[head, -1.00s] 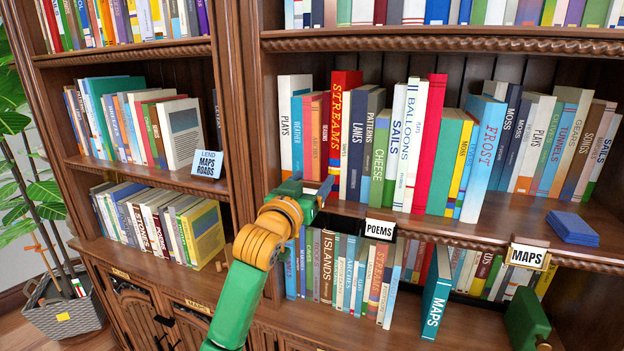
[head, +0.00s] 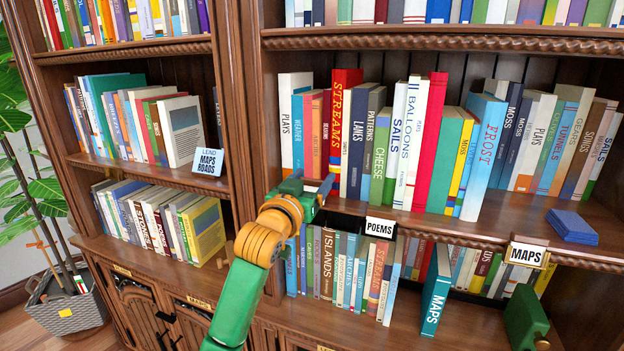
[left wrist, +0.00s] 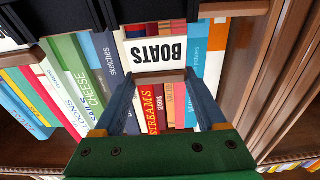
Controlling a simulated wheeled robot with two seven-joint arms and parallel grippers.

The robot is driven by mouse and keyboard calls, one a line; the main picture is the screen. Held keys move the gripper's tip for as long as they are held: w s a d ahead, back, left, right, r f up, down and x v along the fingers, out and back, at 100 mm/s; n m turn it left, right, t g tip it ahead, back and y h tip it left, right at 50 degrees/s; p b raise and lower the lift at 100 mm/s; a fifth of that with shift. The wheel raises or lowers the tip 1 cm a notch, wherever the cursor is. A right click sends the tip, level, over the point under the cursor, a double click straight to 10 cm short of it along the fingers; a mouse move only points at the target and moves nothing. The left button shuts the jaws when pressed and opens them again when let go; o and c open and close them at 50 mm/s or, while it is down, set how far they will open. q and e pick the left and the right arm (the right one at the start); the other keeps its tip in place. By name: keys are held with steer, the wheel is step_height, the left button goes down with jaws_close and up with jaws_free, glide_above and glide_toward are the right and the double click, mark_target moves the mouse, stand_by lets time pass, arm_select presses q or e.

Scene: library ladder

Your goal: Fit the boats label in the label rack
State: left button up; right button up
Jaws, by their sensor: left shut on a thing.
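The boats label (left wrist: 157,52) is a white card with black letters, upside down in the left wrist view. My left gripper (left wrist: 162,80) has its two blue fingers shut on the label's brown lower part. In the head view my left gripper (head: 324,186) is at the front edge of the middle shelf, left of the POEMS label (head: 380,228); the boats label cannot be made out there. Black rack parts (left wrist: 215,10) show beyond the card in the left wrist view. Whether the card touches them is unclear. A green part of my right arm shows at lower right, its fingers not visible.
Books stand close behind the left gripper, among them the red STREAMS book (head: 345,125). A MAPS label (head: 527,256) sits on the shelf edge at right. A teal MAPS book (head: 435,292) stands on the lower ledge. Blue cards (head: 572,226) lie on the right shelf.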

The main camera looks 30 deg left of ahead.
arm_select(q)
steer(key=shift+p, duration=0.35)
stand_by(0.4)
steer(key=shift+s+d+f+b, duration=0.1)
steer(key=shift+s+f+b, duration=0.15)
steer(key=shift+f+b, duration=0.65)
steer(key=shift+s+f+b, duration=0.2)
steer(key=shift+f+b, duration=0.4)
steer(key=shift+f, duration=0.5)
steer(key=o, duration=1.3)
steer(key=shift+c, duration=0.2)
steer(key=b+v, duration=0.2)
steer(key=v, duration=0.5)
